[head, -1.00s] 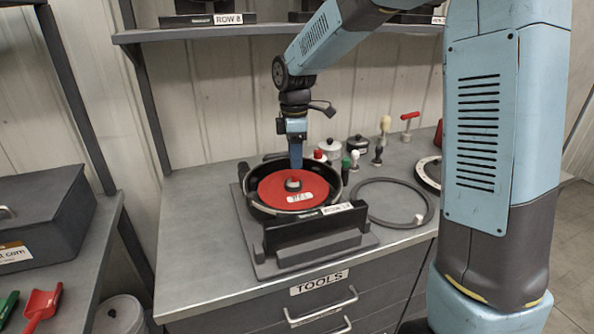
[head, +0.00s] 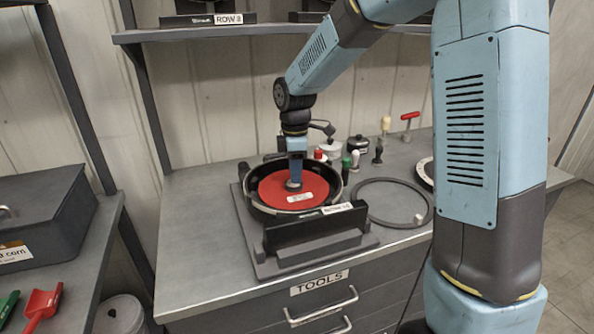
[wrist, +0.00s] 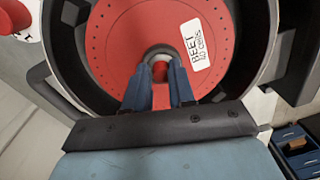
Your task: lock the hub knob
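The red seed plate (head: 270,188), with a white label reading BEET, lies in the round black meter housing (head: 256,208). It also shows in the wrist view (wrist: 115,40). The grey hub knob (wrist: 160,66) stands at the plate's centre. In the head view, my gripper (head: 294,183) is down at the hub and hides most of the knob. In the wrist view, my blue fingers (wrist: 160,75) stand apart, one on each side of the knob. Whether they touch it is unclear.
A dark front bar with a ROW label (head: 338,208) stands before the housing. A grey ring (head: 392,181) lies to its right. Bottles and small tools, among them a green-topped one (head: 346,163), stand behind it. A shelf (head: 220,33) runs above the bench.

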